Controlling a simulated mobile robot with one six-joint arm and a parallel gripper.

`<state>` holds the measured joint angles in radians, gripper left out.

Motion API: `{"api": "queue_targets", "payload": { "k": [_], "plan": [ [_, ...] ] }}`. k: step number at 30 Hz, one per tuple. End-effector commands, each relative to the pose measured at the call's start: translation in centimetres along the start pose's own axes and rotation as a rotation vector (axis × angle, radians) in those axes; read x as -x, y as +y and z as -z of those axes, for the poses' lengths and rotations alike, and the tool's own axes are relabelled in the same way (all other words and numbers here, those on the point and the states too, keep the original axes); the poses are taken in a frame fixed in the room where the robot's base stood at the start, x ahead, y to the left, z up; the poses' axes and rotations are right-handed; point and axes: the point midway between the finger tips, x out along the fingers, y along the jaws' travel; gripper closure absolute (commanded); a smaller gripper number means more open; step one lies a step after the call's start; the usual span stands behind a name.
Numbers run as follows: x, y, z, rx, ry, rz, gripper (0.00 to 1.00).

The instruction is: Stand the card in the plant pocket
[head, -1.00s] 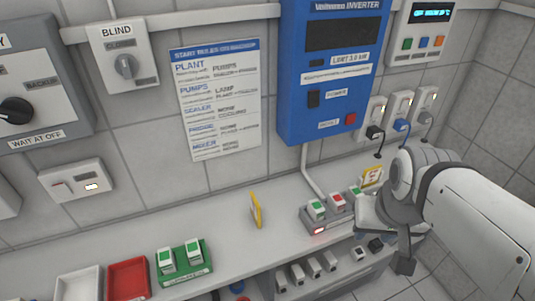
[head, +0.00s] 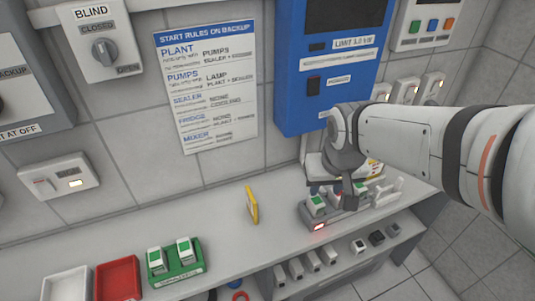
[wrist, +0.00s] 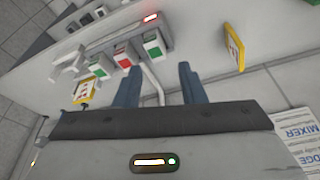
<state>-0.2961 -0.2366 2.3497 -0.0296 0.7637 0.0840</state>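A yellow-edged card (head: 251,204) stands upright, nearly edge-on, on the counter; it also shows in the wrist view (wrist: 234,48). A second yellow-edged card (wrist: 88,92) with red marks is at left in the wrist view, and partly shows behind my arm in the head view (head: 376,168). My gripper (wrist: 158,85) is open and empty, its blue fingers apart. In the head view it hangs over the grey rack of green and red blocks (head: 318,227), right of the first card. I cannot make out which part is the plant pocket.
A green tray (head: 178,277) with two blocks, a red tray (head: 118,279) and a white tray (head: 67,285) line the left front. A white stand (head: 388,191) is right of the rack. The blue inverter (head: 298,95) hangs behind.

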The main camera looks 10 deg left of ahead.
Motion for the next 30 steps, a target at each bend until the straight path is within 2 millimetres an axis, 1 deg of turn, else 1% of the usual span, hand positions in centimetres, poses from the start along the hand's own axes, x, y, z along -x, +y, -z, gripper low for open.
{"api": "queue_targets", "payload": {
  "k": [1, 2, 3, 5, 6, 9, 12, 16, 25, 30],
  "plan": [
    [-2.2, -2.5, 1.3, 0.060, -0.007, 0.016, 0.64],
    [-3.1, -3.8, 2.0, 0.088, -0.008, 0.023, 0.64],
    [-4.2, -5.5, 2.9, 0.123, -0.006, 0.033, 0.64],
    [-5.8, -8.1, 3.8, 0.172, -0.004, 0.047, 0.64],
    [-6.7, -9.7, 4.3, 0.201, -0.002, 0.056, 0.64],
    [-8.6, -13.1, 5.0, 0.257, 0.001, 0.072, 0.64],
    [-9.7, -15.1, 5.3, 0.290, 0.003, 0.082, 0.64],
    [-10.8, -16.1, 5.4, 0.305, 0.003, 0.087, 0.64],
    [-14.0, -16.2, 5.5, 0.305, 0.003, 0.086, 0.64],
    [-16.4, -16.4, 5.6, 0.306, 0.002, 0.086, 0.64]
  ]
}}
